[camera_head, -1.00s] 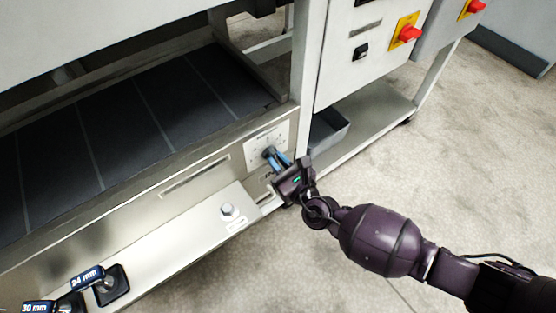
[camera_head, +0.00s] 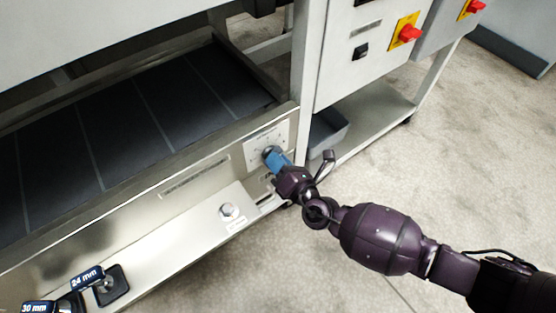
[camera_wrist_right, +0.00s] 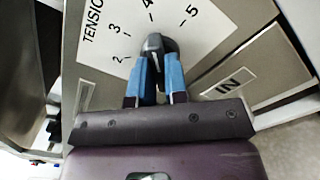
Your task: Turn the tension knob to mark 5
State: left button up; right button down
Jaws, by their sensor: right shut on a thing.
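The tension knob (camera_wrist_right: 154,45) is dark grey and sits on a white dial plate (camera_wrist_right: 215,35) marked "TENSION" with figures 2 to 5. In the wrist view its pale line points up, near the mark 4 and left of the mark 5. My right gripper (camera_wrist_right: 157,66) is shut on the knob, one blue finger on each side. In the head view the right gripper (camera_head: 272,156) reaches the dial plate (camera_head: 280,136) on the front panel, hiding much of the knob. My left gripper is not in view.
A ledge with a round button (camera_head: 229,210) and blocks tagged "24 mm" (camera_head: 87,277) and "30 mm" (camera_head: 38,307) runs below. A grey bin (camera_head: 328,133) stands on the shelf at right. Open floor lies right.

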jog(key=m, duration=0.8)
jog(key=shift+r, duration=0.1)
jog(key=shift+m, duration=0.4)
jog(key=c, duration=1.1)
grip_release()
jog(key=shift+a, duration=0.1)
jog(key=shift+c, duration=0.2)
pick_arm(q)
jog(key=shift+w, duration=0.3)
